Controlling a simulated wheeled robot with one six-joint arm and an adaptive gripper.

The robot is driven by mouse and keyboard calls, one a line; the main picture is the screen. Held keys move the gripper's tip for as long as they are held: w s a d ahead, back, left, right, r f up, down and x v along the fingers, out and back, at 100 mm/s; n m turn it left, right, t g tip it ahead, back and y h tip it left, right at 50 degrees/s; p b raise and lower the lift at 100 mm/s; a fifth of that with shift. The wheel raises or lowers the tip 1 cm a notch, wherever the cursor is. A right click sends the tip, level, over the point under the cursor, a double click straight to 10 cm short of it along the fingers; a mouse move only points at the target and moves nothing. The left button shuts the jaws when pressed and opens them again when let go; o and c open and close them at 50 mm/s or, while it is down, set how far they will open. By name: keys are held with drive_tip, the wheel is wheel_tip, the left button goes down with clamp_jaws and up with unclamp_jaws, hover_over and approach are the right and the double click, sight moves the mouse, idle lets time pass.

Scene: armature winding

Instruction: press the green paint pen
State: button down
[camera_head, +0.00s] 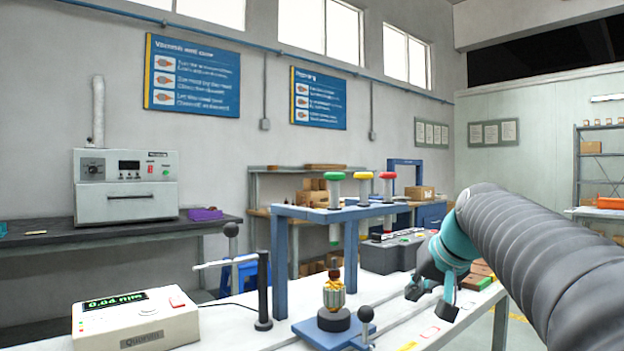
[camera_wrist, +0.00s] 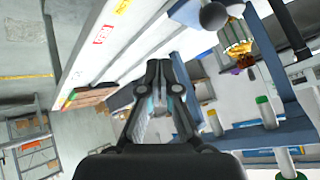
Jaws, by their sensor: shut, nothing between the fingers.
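The green paint pen (camera_head: 335,188) stands upright in a blue rack (camera_head: 350,212), with a green cap on top and its green lower end showing below the top bar. Yellow-capped (camera_head: 365,189) and red-capped (camera_head: 387,187) pens stand to its right in the same rack. My gripper (camera_head: 430,302) is right of the rack in the head view, apart from all the pens, with its fingers pointing down. The wrist view shows its fingers (camera_wrist: 163,72) shut and empty. Pens with green parts (camera_wrist: 267,112) show at the right there; which is the green pen is unclear.
An armature (camera_head: 334,290) sits on a blue base (camera_head: 308,335) in front of the rack. A meter box (camera_head: 136,318) and a black post (camera_head: 263,290) with a side arm stand at the left. A grey tray block (camera_head: 395,253) is behind my gripper.

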drive_tip(key=w+a+r+n+t+y, duration=0.1)
drive_tip(key=w+r+n+t+y, duration=0.15)
drive_tip(key=r, duration=0.85)
drive_tip(key=w+r+n+t+y, duration=0.1)
drive_tip(key=w+r+n+t, duration=0.15)
drive_tip(key=r, duration=0.85)
drive_tip(key=s+a+r+n+g+y, duration=0.1)
drive_tip(key=s+a+r+n+y, duration=0.2)
drive_tip(key=r, duration=0.4)
drive_tip(key=s+a+n, duration=0.1)
drive_tip(key=a, duration=0.1)
drive_tip(key=shift+s+a+r+n, duration=0.15)
drive_tip(key=shift+a+r+n, duration=0.2)
drive_tip(key=shift+n, duration=0.05)
drive_tip(key=shift+w+a+f, duration=0.9)
drive_tip(key=shift+w+f, duration=0.2)
drive_tip(key=shift+w, duration=0.25)
drive_tip(key=shift+w+a+f, duration=0.9)
drive_tip(key=shift+w+f, duration=0.15)
drive_tip(key=shift+w, duration=0.3)
drive_tip(key=shift+w+a+f, duration=0.9)
drive_tip(key=shift+w+f, duration=0.2)
drive_tip(key=shift+w, duration=0.25)
drive_tip(key=shift+f, duration=0.15)
